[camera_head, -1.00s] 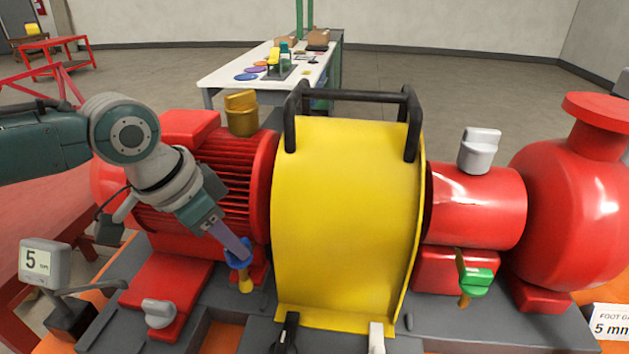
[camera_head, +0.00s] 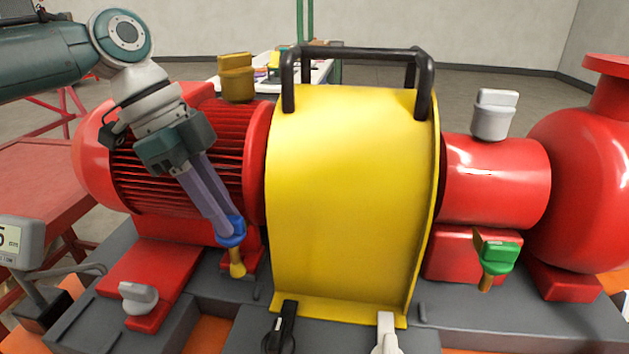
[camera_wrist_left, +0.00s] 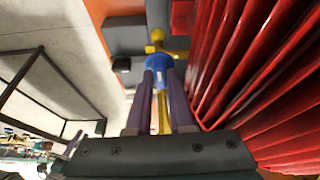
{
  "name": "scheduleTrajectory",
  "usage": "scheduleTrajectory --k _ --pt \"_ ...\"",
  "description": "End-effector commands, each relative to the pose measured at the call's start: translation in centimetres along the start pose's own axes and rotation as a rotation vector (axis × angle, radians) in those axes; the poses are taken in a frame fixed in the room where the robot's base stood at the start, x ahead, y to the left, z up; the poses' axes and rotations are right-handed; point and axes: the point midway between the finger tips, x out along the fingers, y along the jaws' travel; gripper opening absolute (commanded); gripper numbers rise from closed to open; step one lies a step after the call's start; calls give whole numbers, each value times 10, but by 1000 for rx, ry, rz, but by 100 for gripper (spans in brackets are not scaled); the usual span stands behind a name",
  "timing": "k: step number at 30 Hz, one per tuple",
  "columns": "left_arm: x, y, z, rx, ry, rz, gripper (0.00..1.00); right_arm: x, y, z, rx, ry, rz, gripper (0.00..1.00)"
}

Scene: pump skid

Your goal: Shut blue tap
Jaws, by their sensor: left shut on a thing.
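The blue tap (camera_head: 231,232) sits low at the front of the red finned motor, just left of the yellow guard, with a brass spout below its blue handle. It also shows in the left wrist view (camera_wrist_left: 158,64). My left gripper (camera_head: 226,222) comes down from the upper left and is shut on the blue handle, with its two purple-grey fingers on either side. In the left wrist view the fingers (camera_wrist_left: 160,82) flank the handle, and a brass part shows between them. My right gripper is not in view.
The yellow guard (camera_head: 350,190) with black handles stands right beside the tap. The red finned motor (camera_head: 150,170) lies behind my fingers. A green tap (camera_head: 497,256), a grey knob (camera_head: 138,297) and black and white levers stand nearby.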

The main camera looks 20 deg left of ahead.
Motion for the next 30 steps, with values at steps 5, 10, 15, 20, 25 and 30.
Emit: scheduleTrajectory --k 5,10,15,20,25,30 --pt "2 -1 1 49 -3 19 0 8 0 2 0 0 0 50" --pt "1 0 1 68 -4 29 0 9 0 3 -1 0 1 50" --pt "1 0 1 73 -5 31 0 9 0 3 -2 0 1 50" --pt "1 0 1 73 -5 30 0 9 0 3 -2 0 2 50" --pt "1 0 1 72 -5 30 32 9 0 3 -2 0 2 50" --pt "0 0 1 72 -3 29 50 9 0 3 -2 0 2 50"
